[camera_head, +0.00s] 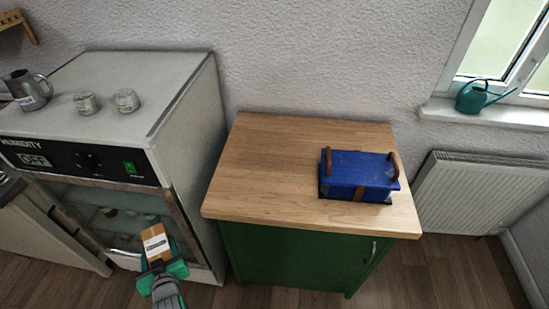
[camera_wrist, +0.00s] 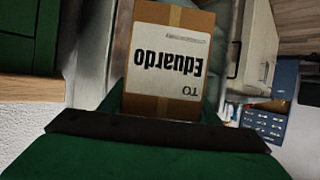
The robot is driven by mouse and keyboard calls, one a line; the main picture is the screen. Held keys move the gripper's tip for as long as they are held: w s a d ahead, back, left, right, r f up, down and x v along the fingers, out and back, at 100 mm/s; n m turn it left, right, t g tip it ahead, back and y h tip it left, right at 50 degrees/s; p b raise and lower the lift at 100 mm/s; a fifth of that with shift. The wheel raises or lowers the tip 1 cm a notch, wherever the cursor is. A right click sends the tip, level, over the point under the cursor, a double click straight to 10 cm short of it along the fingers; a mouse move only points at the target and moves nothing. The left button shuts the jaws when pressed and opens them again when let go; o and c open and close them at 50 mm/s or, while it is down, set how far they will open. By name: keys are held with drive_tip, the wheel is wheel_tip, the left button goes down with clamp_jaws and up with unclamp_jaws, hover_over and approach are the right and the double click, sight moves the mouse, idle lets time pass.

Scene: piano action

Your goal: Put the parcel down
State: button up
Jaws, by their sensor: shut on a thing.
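The parcel (camera_head: 155,243) is a small brown cardboard box with a white label, held in my green gripper (camera_head: 160,266) at the lower left of the head view. In the wrist view the parcel (camera_wrist: 168,62) fills the upper middle, and its label reads "TO Eduardo" upside down. My gripper (camera_wrist: 165,108) is shut on it; the fingers are largely hidden behind the parcel and the palm. In the head view the parcel is in front of the humidity cabinet's glass door, left of the green cupboard and lower in the picture than its wooden top.
The green cupboard's wooden top (camera_head: 255,170) is bare on its left and middle. A blue box with brown handles (camera_head: 358,175) sits on its right. The humidity cabinet (camera_head: 150,95) carries a metal jug (camera_head: 27,90) and two jars. A radiator (camera_head: 470,190) stands right.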

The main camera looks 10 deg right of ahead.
sight(150, 248)
drive_tip(key=shift+s+a+r, duration=0.15)
drive_tip(key=shift+a+r, duration=0.8)
drive_tip(key=shift+r, duration=0.25)
drive_tip(key=shift+s+a+f+n+y, duration=0.1)
drive_tip(key=shift+a+f+n+y, duration=0.05)
drive_tip(key=shift+f+n+y, duration=0.15)
drive_tip(key=shift+a+f, duration=0.15)
